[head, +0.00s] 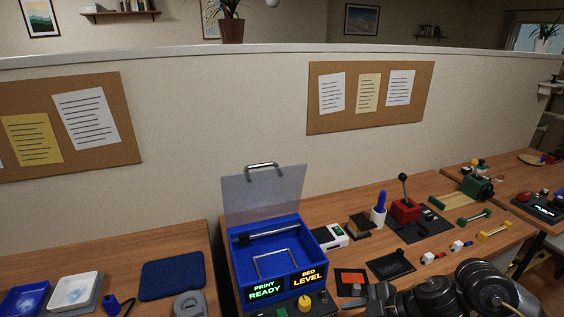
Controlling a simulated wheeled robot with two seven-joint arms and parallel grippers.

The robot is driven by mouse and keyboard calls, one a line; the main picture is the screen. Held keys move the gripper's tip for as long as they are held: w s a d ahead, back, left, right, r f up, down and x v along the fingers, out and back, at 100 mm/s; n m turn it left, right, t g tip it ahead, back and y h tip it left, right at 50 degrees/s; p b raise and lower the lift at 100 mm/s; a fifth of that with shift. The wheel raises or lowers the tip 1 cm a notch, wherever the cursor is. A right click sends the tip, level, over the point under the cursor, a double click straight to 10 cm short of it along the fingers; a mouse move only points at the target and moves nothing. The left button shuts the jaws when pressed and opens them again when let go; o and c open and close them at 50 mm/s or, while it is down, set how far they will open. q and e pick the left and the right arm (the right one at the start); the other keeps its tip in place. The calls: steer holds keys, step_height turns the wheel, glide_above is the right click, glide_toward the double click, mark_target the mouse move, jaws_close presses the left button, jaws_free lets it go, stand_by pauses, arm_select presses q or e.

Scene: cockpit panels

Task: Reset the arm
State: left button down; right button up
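My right arm (436,294) comes in from the lower right, with dark rounded links lying low over the front of the right-hand table. Its gripper (362,303) points left at the bottom edge, close to the right of the blue machine. The gripper is small and partly cut off, so I cannot tell whether its fingers are apart or together. I see nothing held in it. My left arm and gripper are not in view.
A blue machine (238,269) with a raised clear lid (262,197) shows lit "PRINT READY" and "BED LEVEL" panels. A red lever box (404,210), black tray (390,265) and orange-black square (351,281) lie near my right arm. A blue mat (172,275) lies left.

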steer(key=a+f+m+t+h, duration=0.1)
steer(key=a+f+m+t, duration=0.1)
steer(key=a+m+t, duration=0.35)
steer(key=s+d+f+m+g+h, duration=0.35)
steer(key=s+d+f+m, duration=0.3)
steer(key=s, duration=0.45)
steer(key=s+d+f+m+g+h, duration=0.2)
steer(key=s+d+f+m+h, duration=0.3)
steer(key=s+d, duration=0.4)
step_height(320, 180, down, 28)
steer(key=s+a+g, duration=0.1)
steer(key=s, duration=0.2)
steer(key=s+d+f+g, duration=0.1)
steer(key=s+d+f, duration=0.1)
steer(key=s+f, duration=1.2)
steer(key=shift+s+d+f+n+g, duration=0.15)
steer(key=shift+s+d+n+g, duration=0.2)
steer(key=shift+s, duration=0.2)
